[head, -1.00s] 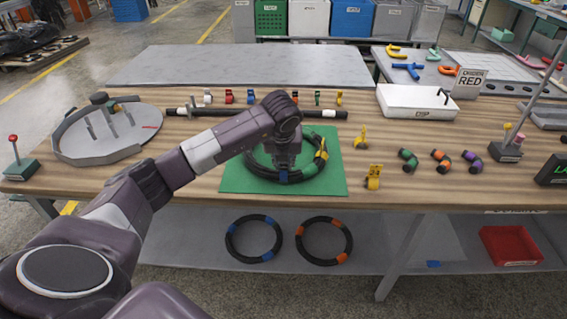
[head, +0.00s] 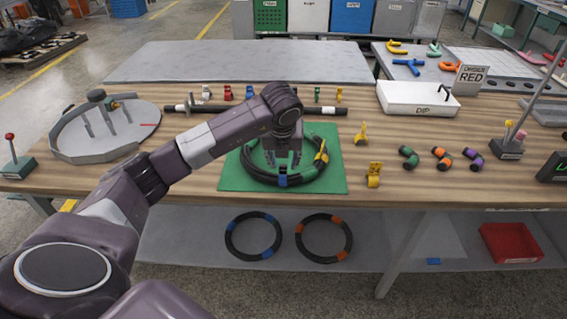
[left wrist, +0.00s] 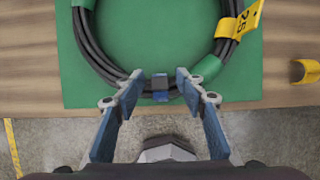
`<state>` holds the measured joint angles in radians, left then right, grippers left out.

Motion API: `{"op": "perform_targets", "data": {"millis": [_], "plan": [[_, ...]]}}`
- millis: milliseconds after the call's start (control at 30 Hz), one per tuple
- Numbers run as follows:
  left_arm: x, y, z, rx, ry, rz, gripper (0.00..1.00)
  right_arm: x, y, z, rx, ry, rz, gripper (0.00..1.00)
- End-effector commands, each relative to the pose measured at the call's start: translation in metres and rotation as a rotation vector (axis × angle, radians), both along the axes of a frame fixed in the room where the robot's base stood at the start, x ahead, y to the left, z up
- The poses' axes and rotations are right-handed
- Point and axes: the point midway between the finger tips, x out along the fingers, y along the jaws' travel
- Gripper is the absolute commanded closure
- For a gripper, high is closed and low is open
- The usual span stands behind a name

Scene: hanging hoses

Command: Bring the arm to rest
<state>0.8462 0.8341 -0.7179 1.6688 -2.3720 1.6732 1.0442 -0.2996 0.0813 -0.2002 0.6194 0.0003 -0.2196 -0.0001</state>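My left gripper (head: 284,163) hangs over the coiled black hose (head: 249,171), which lies on a green mat (head: 232,184). In the left wrist view its two blue fingers (left wrist: 159,77) are spread apart on either side of a blue band (left wrist: 160,96) on the coil's near side; nothing is gripped. The coil also carries green bands (left wrist: 208,68) and a yellow tag (left wrist: 248,19) marked 25. The band shows below the fingertips in the head view (head: 283,180). My right gripper is not in view.
A round grey fixture (head: 75,152) stands at the left of the wooden table. A black rod (head: 220,109) and several small coloured clips lie behind the mat. Yellow clips (head: 373,175) and a white DIP tray (head: 400,97) are to the right. Two hose coils (head: 232,250) lie on the lower shelf.

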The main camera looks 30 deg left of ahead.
Motion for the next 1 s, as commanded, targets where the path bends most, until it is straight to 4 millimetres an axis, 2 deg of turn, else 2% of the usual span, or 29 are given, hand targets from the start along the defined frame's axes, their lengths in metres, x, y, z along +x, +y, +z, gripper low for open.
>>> {"op": "perform_targets", "data": {"millis": [33, 100, 333, 533, 667, 767, 867, 967, 1000], "plan": [[-0.002, -0.001, 0.015, 0.002, -0.011, -0.001, 0.63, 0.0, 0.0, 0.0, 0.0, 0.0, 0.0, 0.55], [-0.005, -0.003, 0.031, 0.003, -0.017, 0.001, 0.63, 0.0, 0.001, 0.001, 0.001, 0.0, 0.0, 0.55], [-0.016, -0.009, 0.071, 0.005, -0.029, 0.005, 0.63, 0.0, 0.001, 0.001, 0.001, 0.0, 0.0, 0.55], [-0.02, -0.011, 0.084, 0.006, -0.032, 0.009, 0.63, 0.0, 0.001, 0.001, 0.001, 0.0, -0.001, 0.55], [-0.02, -0.011, 0.085, 0.006, -0.032, 0.009, 0.63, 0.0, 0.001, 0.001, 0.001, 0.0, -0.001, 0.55], [-0.019, -0.02, 0.081, -0.015, -0.033, -0.017, 0.63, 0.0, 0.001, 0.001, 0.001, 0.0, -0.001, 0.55], [-0.016, -0.053, 0.068, -0.092, -0.042, -0.101, 0.63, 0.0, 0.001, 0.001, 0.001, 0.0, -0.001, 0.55], [-0.017, -0.114, 0.053, -0.243, -0.066, -0.244, 0.63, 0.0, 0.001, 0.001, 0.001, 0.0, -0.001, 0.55], [-0.019, -0.144, 0.049, -0.322, -0.08, -0.308, 0.63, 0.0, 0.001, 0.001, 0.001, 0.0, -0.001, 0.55]]}}
